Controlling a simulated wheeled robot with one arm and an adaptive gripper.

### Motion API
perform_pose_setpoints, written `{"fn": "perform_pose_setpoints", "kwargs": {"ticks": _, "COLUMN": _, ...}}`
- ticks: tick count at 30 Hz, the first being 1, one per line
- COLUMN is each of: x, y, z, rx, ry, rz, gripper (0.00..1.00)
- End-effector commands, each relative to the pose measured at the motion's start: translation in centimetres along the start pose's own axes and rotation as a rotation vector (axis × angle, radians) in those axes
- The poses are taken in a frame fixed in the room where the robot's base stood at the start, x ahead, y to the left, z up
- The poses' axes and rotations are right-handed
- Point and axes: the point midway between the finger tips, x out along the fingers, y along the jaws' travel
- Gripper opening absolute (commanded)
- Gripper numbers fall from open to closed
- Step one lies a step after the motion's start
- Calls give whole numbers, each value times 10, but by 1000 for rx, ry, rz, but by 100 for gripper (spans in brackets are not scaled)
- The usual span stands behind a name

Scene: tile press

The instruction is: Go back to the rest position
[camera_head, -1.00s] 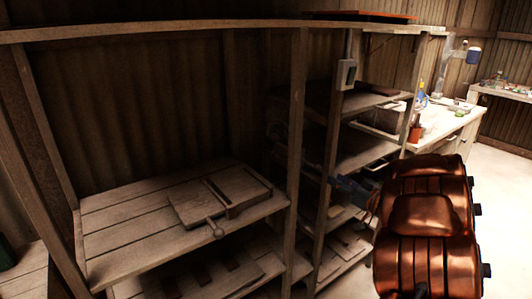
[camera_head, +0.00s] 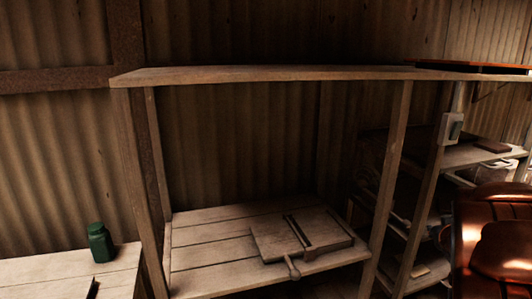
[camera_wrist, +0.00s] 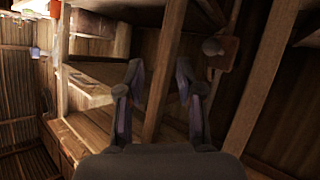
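The tile press (camera_head: 275,243), a flat wooden board with a raised bar and a lever ending in a round knob (camera_head: 294,273), lies on the middle shelf of the wooden rack (camera_head: 205,249). My copper-coloured arm shows at the right edge of the head view, where my gripper is out of sight. In the wrist view my gripper (camera_wrist: 160,72) has its two fingers spread apart with nothing between them. A round knob (camera_wrist: 212,47) by an orange-brown board shows beyond the right finger, apart from it; I cannot tell if it is the press lever.
A green bottle (camera_head: 100,243) stands on a wooden table (camera_head: 50,270) at the lower left. Rack posts (camera_head: 390,185) stand between the press and my arm. A second rack with several shelves (camera_head: 470,156) is at the right. A grey switch box (camera_head: 451,129) is on a post.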

Motion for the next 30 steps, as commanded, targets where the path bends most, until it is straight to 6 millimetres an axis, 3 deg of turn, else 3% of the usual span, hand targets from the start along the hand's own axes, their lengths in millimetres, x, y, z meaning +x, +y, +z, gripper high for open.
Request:
{"fn": "perform_pose_setpoints", "kwargs": {"ticks": 5, "x": -41, "y": -16, "z": 16, "rx": 0, "ry": -158, "rz": 56, "gripper": 36}}
{"fn": "perform_pose_setpoints", "kwargs": {"ticks": 14, "x": -129, "y": -62, "z": 71, "rx": -7, "ry": -479, "rz": 37, "gripper": 36}}
{"fn": "perform_pose_setpoints", "kwargs": {"ticks": 20, "x": -205, "y": -105, "z": 116, "rx": -44, "ry": -714, "rz": -59, "gripper": 36}}
{"fn": "perform_pose_setpoints", "kwargs": {"ticks": 24, "x": -269, "y": -134, "z": 148, "rx": -96, "ry": -887, "rz": -161, "gripper": 36}}
{"fn": "perform_pose_setpoints", "kwargs": {"ticks": 30, "x": -354, "y": -161, "z": 183, "rx": -188, "ry": -1091, "rz": -311, "gripper": 36}}
